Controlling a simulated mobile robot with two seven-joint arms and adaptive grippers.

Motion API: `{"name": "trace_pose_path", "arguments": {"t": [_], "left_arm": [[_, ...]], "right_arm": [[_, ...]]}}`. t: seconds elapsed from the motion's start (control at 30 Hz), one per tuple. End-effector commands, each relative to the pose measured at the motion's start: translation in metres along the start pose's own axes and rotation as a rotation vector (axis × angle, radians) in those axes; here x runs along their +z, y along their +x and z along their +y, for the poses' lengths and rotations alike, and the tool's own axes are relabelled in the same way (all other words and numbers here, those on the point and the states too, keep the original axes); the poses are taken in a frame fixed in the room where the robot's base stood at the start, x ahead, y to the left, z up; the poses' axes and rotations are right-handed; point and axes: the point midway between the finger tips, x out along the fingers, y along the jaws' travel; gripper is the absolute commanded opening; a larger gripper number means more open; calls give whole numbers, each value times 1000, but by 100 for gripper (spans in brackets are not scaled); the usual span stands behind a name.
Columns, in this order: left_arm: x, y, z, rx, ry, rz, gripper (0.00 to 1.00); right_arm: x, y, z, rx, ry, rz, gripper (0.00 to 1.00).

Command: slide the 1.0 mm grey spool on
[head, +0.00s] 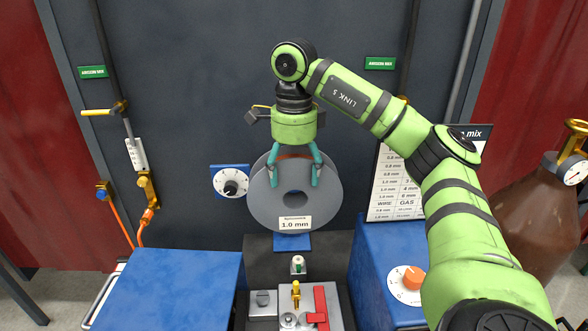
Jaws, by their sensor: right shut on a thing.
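The grey spool (262,204) is a round disc with a dark central hole and a white label reading 1.0 mm. It hangs upright in front of the grey back panel, above the wire-feed unit (263,302). My right gripper (294,181) comes down from above, with its teal fingers shut on the upper part of the spool. Whether a spindle lies behind the spool is hidden. My left gripper is not in view.
A blue box (165,285) stands left of the feed unit and a blue cabinet (372,285) with an orange knob stands right. A dial (231,182) is just left of the spool. A chart (385,195) and a brown cylinder (540,215) are at right, red curtains at both sides.

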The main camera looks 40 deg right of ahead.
Motion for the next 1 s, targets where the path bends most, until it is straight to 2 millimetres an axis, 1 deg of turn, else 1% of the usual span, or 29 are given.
{"name": "trace_pose_path", "arguments": {"t": [0.03, 0.57, 1.0], "left_arm": [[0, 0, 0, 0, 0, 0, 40], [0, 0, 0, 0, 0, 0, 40], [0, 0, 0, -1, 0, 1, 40]], "right_arm": [[1, -3, 0, -4, 0, -5, 18], [0, -3, -1, -5, 0, -6, 18], [1, -3, -9, -5, 1, -7, 18]]}}
